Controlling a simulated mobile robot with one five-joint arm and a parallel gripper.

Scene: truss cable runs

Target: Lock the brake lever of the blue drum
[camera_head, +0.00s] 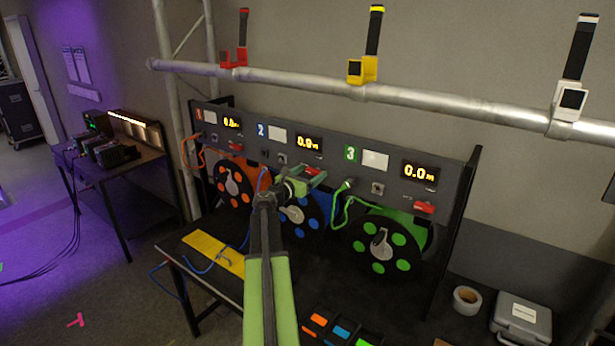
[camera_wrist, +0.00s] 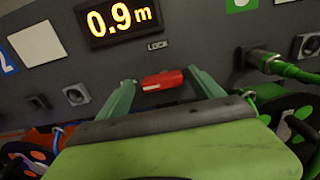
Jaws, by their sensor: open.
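The blue drum (camera_head: 301,218) sits on the bench under panel section 2, partly hidden by my arm. Its red brake lever (camera_wrist: 163,80) is on the panel below the 0.9 m display (camera_wrist: 118,17) and the LOCK label (camera_wrist: 157,45). The lever lies about level across the panel. My gripper (camera_head: 310,176) is open at the panel. In the wrist view its two green fingers stand to the left and right of the lever, with visible gaps. I cannot tell whether the fingertips reach around the lever or stop short of it.
The orange drum (camera_head: 235,186) is to the left and the green drum (camera_head: 383,247) to the right, with a green cable plug (camera_wrist: 264,61) beside my right finger. A blue cable (camera_head: 203,268) runs over a yellow strip (camera_head: 214,252). A truss pipe (camera_head: 290,83) crosses above the panel.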

